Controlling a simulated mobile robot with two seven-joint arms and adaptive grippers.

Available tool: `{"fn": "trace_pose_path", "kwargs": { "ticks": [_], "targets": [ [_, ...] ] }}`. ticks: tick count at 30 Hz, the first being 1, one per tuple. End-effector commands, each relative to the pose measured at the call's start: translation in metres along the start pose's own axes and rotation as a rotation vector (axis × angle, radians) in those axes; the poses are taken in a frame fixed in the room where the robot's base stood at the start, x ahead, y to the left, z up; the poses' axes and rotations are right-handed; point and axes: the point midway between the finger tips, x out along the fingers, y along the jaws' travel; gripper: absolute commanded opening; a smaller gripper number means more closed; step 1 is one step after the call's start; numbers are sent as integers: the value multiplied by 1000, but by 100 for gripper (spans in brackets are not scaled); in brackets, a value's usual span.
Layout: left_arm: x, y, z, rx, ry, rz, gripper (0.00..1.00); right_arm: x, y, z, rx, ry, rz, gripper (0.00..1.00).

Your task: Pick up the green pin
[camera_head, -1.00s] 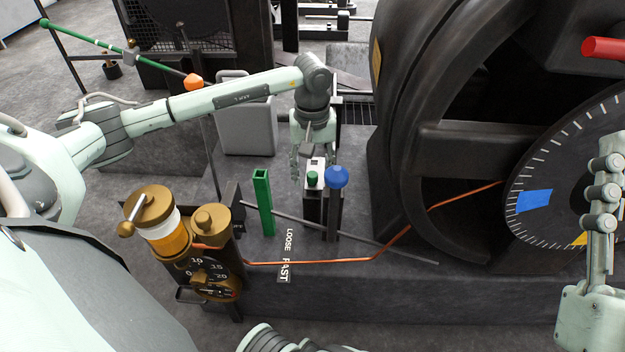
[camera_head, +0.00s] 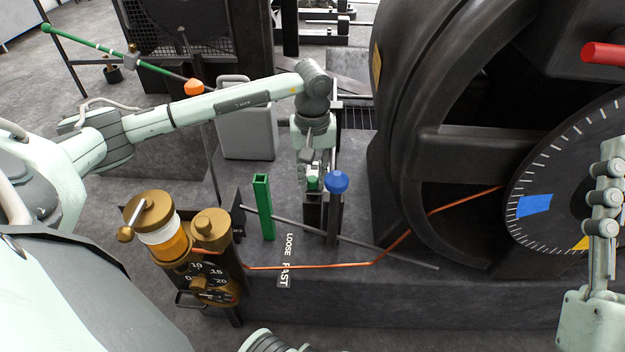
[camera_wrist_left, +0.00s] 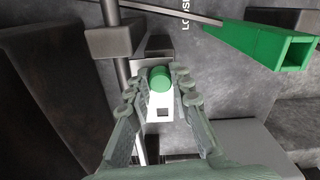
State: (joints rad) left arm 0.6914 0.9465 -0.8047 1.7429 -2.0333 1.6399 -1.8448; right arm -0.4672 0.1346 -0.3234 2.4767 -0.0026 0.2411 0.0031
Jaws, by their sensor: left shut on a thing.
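The green pin (camera_head: 313,182) stands in a dark block with a white top (camera_wrist_left: 163,112), beside the blue knob. In the left wrist view the green pin (camera_wrist_left: 160,78) is a short round cylinder between my two fingers. My left gripper (camera_head: 312,171) reaches down from above and is shut on the green pin; its fingers (camera_wrist_left: 160,84) lie on either side of it. My right gripper (camera_head: 607,165) is at the right edge of the head view, away from the pin; its jaw opening cannot be made out.
A blue round knob (camera_head: 337,182) stands close right of the pin. A green square tube (camera_head: 263,207) stands to the left. A dark rod (camera_head: 385,252) and copper pipe (camera_head: 310,266) cross the base. Brass oiler (camera_head: 211,226) is at left front; the large dark machine (camera_head: 400,150) is at right.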

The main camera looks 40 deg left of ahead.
Motion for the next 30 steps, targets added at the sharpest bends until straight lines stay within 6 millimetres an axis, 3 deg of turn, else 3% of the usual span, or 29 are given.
{"fn": "trace_pose_path", "kwargs": {
  "ticks": [5, 11, 21, 30],
  "targets": [
    [-12, 1, -1, 1, 2, 2, 0, 2, 0, 1, 1, -12, 0, 40],
    [-45, 0, -1, 1, 5, 3, 0, -1, -3, 13, 9, -95, -2, 40],
    [-87, -54, -54, -7, 3, 0, 0, -2, -4, 22, 10, -151, -3, 40],
    [-108, -80, -80, -1, 0, 0, 0, -2, -4, 27, 12, -186, -3, 40]
  ]
}}
